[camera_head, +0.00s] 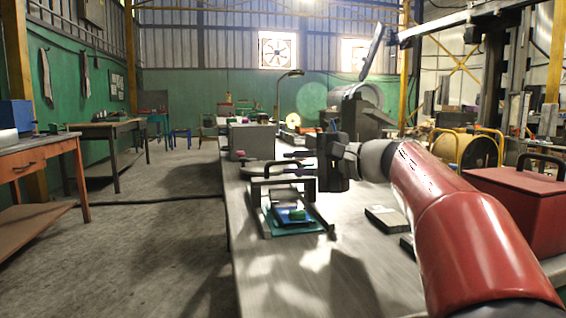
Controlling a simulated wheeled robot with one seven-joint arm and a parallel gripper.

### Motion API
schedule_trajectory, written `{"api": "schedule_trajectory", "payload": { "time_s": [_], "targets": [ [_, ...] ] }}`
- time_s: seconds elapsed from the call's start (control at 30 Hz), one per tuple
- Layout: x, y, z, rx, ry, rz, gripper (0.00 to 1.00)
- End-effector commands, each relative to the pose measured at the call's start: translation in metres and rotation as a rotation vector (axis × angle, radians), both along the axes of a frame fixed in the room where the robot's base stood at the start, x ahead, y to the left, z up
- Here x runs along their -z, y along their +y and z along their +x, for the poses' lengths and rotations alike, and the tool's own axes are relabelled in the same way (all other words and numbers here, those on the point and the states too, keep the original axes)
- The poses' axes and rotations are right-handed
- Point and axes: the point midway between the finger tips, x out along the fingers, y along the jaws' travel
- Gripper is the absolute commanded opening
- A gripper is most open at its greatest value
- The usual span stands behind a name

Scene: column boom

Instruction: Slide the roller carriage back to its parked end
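A small bench device stands on the long grey table. It has a pale metal frame with side rails (321,219) and a flat blue bed (281,216).
A dark flat block (386,218) lies on the table right of the device. A red box with a black handle (522,205) and a yellow-framed drum (466,151) stand at the right. Grey boxes (252,140) stand farther back. The table's front middle (300,285) is clear.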

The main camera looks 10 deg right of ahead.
Motion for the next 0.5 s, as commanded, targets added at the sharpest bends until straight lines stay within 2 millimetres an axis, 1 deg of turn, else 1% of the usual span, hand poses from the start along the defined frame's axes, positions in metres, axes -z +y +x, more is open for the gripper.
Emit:
{"api": "schedule_trajectory", "payload": {
  "time_s": [0.03, 0.2, 0.5],
  "targets": [
    [0.000, 0.007, 0.005, -0.003, 0.000, 0.001, 0.19],
    [0.003, 0.018, 0.018, -0.001, 0.000, -0.001, 0.19],
    [0.004, 0.022, 0.021, 0.001, -0.001, -0.001, 0.19]
  ]
}}
